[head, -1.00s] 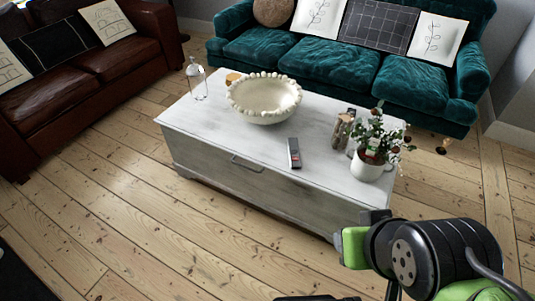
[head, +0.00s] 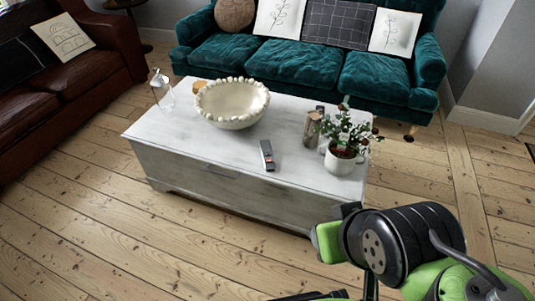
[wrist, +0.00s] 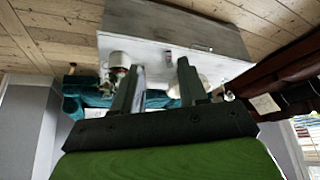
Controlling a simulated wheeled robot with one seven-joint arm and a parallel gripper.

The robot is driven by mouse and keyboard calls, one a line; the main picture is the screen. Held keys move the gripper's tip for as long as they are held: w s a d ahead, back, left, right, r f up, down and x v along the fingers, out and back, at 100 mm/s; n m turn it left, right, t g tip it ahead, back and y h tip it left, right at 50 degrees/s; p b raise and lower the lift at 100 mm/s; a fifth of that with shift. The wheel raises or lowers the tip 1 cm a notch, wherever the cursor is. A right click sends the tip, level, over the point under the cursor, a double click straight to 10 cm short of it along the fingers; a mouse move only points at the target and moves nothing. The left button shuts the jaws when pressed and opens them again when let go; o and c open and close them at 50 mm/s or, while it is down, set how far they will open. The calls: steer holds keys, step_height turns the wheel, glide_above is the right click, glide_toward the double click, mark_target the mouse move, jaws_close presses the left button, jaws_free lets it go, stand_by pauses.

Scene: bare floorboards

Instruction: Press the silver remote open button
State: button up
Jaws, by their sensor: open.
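The silver remote (head: 267,155) lies flat on top of the white-grey coffee table (head: 160,125), near the front edge, between the bowl and the plant. It has dark and red marks; single buttons are too small to tell apart. In the wrist view, where the room appears upside down, a small grey shape on the table (wrist: 130,18) may be the remote. My gripper (wrist: 160,75) is open and empty in the wrist view, its two dark fingers apart. In the head view my arm is at the lower right, in front of the table and apart from the remote.
A beaded white bowl (head: 232,118), a glass lantern (head: 161,90), a jar (head: 312,128) and a potted plant (head: 342,160) stand on the table. A teal sofa (head: 300,65) is behind, a brown leather sofa (head: 85,85) at left. Floorboards in front are clear.

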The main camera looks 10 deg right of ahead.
stand_by(0.3)
jaws_close()
stand_by(1.6)
